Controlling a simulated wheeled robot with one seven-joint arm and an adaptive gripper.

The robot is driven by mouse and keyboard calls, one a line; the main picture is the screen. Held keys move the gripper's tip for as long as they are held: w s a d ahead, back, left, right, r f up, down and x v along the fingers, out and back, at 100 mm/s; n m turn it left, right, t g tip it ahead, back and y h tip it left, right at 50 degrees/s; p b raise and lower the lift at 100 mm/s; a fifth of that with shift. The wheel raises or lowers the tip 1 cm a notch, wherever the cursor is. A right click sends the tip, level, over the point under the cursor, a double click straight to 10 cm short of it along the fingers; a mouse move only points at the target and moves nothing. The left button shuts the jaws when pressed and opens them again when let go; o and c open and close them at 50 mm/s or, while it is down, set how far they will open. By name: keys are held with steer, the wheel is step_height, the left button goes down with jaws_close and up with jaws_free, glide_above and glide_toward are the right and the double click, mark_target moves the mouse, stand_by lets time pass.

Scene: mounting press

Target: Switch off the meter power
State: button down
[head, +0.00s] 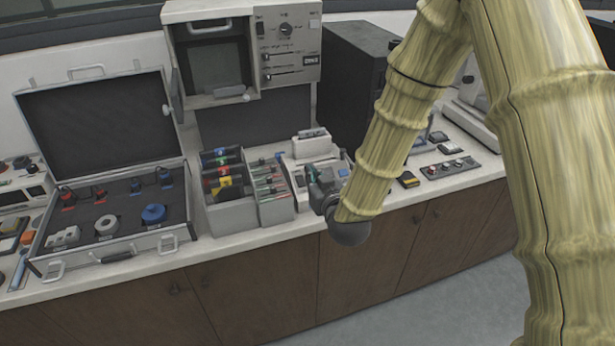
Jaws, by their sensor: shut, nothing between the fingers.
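My gripper (316,175) is dark and shut, with nothing seen in it. It is at the counter's front edge, close to a small light-coloured device (313,147) with a blue patch beside it. My arm hides part of that area, and I cannot tell whether the fingertips touch anything. No meter is clearly labelled. Behind stands a grey cabinet (290,77) whose upright panel (284,45) carries a round knob, a dark switch and sliders. Another white instrument (22,192) with a small display is at the far left. I cannot tell which switch is the meter power.
An open black case (150,243) with coloured parts is at the left. Bins (230,215) with coloured items stand left of my gripper. A dark box (352,85) stands behind. A knobbed control strip (448,168) lies right. The floor in front is clear.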

steer(key=shift+r+v, duration=0.25)
steer(key=shift+v, duration=0.9)
steer(key=shift+w, duration=0.1)
steer(key=s+d+f+m+g+h, duration=0.1)
steer(key=s+d+f+g, duration=0.1)
steer(key=s+f, duration=0.45)
steer(key=s+d+f+g, duration=0.2)
steer(key=s+d+f, duration=0.1)
steer(key=f, duration=0.6)
steer(key=s+d+f+m+g+h, duration=0.1)
steer(key=s+d+f+g, duration=0.2)
steer(key=f, duration=0.5)
steer(key=s+d+f+g, duration=0.2)
steer(key=s+d+f, duration=0.1)
steer(key=s, duration=0.6)
steer(key=s+d+f+m+g+h, duration=0.1)
steer(key=s+d+f+g, duration=0.1)
steer(key=s+f, duration=0.4)
steer(key=s+d+f+g+h, duration=0.1)
steer(key=s+d+f+g, duration=0.2)
steer(key=s, duration=1.1)
steer(key=shift+d+f+m+g, duration=0.35)
steer(key=shift+f+g, duration=0.25)
steer(key=shift+f, duration=0.35)
